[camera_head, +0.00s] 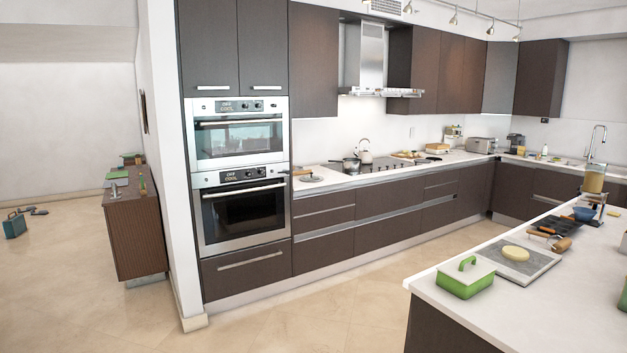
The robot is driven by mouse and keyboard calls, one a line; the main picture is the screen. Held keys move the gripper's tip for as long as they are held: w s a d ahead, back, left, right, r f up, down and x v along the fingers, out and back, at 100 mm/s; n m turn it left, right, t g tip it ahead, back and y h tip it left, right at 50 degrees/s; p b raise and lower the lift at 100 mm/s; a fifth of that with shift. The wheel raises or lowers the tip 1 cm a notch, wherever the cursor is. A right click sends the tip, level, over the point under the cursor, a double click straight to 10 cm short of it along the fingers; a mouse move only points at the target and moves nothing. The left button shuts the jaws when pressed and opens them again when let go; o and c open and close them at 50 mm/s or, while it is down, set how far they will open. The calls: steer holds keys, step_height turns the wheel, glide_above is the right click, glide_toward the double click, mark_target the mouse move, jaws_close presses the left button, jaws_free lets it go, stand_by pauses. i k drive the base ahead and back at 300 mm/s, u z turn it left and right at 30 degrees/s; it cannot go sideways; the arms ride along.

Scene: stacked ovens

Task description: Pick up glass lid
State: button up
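I cannot pick out a glass lid with certainty. A small round flat thing (311,178) lies on the back counter just right of the stacked ovens; it is too small to tell whether it is a lid. A green dish (465,284) with a pale top and a green handle stands on the near island's left corner; I cannot tell whether its top is glass. A pot (347,164) and a kettle (366,150) stand at the cooktop. My gripper is not in view.
The island (500,312) fills the lower right, with a grey board (512,265), rolling pin (562,245) and blue bowl (583,213) on it. Stacked ovens (238,170) stand left of the back counter. The floor (300,310) between ovens and island is clear.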

mark_target(308, 178)
steer(key=u, duration=0.1)
steer(key=i, duration=5.65)
steer(key=z, duration=1.3)
steer(key=i, duration=1.25)
steer(key=u, duration=1.9)
